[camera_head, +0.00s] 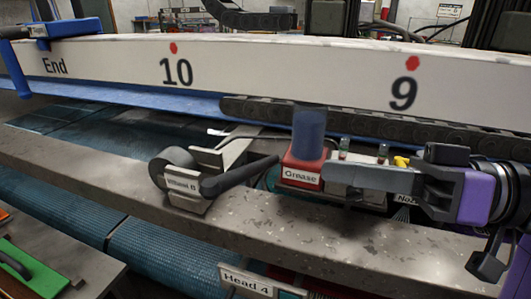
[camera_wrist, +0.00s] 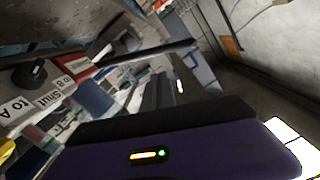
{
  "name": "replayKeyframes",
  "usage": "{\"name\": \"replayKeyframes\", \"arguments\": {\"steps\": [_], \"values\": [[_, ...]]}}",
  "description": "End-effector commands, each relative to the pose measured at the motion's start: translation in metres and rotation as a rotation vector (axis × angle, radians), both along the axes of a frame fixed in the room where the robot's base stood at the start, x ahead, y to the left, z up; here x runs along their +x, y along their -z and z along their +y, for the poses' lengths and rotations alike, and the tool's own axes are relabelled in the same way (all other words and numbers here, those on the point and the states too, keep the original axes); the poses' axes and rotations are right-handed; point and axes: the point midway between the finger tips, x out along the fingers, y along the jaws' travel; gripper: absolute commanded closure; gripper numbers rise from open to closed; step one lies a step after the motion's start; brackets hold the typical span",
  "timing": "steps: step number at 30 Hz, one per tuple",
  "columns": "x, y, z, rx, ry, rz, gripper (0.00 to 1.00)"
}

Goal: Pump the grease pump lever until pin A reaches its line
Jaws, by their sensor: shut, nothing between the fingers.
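The grease pump has a red base labelled "Grease" (camera_head: 303,167) with a blue cylinder (camera_head: 310,130) on top. My gripper (camera_head: 332,173) is shut and empty. It reaches in from the right, its tips just right of the red base in the picture and in front of the grey block. Contact cannot be told. The red base also shows in the wrist view (camera_wrist: 81,65).
A block labelled "Wheel B" (camera_head: 184,188) with a dark grey bar (camera_head: 238,178) lies left of the pump. A yellow handle (camera_head: 402,161) is just above my gripper. A long white beam (camera_head: 220,70) runs behind. The front of the grey ledge (camera_head: 330,245) is clear.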

Motion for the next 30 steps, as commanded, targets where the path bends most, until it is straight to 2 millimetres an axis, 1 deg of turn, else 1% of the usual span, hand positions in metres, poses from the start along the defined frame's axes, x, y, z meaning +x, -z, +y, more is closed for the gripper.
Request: {"name": "replayKeyframes", "arguments": {"steps": [5,8,15,21,25,30], "values": [[0.001,0.000,0.004,0.002,0.000,0.001,1.00],[0.004,0.000,0.014,0.002,-0.001,0.000,1.00],[0.017,0.001,0.053,0.002,-0.004,0.002,1.00],[0.027,0.003,0.081,0.001,-0.001,0.002,1.00],[0.031,0.004,0.091,0.002,0.000,0.001,1.00],[0.033,0.005,0.095,0.002,0.002,0.000,1.00]]}}
